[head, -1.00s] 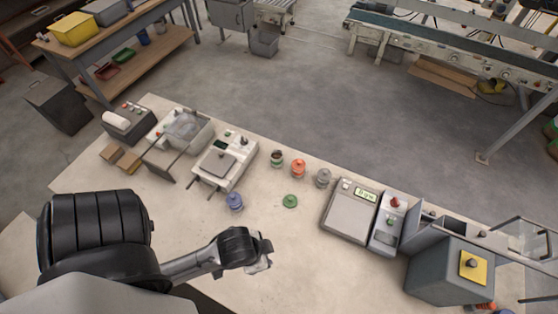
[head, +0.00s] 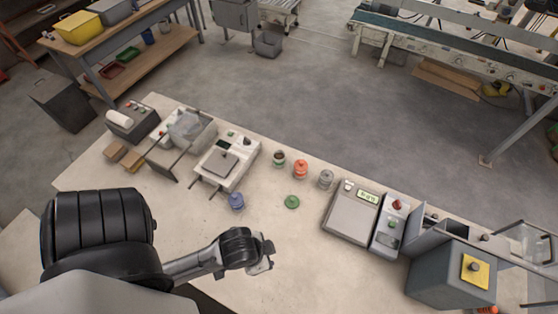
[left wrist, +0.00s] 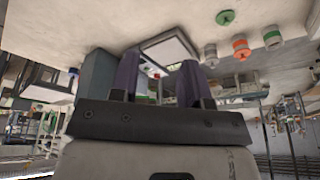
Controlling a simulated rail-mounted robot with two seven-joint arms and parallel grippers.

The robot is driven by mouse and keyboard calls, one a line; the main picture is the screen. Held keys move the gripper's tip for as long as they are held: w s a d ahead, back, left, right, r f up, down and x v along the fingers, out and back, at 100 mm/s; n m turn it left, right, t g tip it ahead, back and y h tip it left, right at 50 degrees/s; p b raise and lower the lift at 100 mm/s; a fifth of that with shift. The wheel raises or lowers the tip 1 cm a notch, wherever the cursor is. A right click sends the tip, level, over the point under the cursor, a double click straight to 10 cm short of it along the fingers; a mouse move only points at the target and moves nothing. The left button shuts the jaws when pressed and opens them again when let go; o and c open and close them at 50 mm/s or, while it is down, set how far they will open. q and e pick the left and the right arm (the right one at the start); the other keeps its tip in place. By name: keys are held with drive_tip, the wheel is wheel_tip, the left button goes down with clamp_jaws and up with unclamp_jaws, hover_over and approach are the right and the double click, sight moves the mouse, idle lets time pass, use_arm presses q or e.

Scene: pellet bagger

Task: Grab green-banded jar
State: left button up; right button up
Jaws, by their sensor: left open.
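The green-banded jar (head: 279,159) stands upright and without a lid on the table, at the left end of a short row of jars. It also shows near the top right of the left wrist view (left wrist: 272,38), where its green band is visible. A loose green lid (head: 292,202) lies on the table in front of the row and shows in the left wrist view (left wrist: 225,17). My left gripper (head: 267,257) is open and empty near the table's front, well short of the jar; its two fingers (left wrist: 156,80) show in the left wrist view. My right gripper is not in view.
An orange-lidded jar (head: 300,169) and a grey-lidded jar (head: 326,180) stand right of the green-banded jar. A blue-lidded jar (head: 236,202) stands nearer, at left. A scale (head: 351,212) is at right, a press-like device (head: 228,160) at left. Bare table lies around my left gripper.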

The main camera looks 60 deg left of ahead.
use_arm(q)
drive_tip(key=o, duration=0.9)
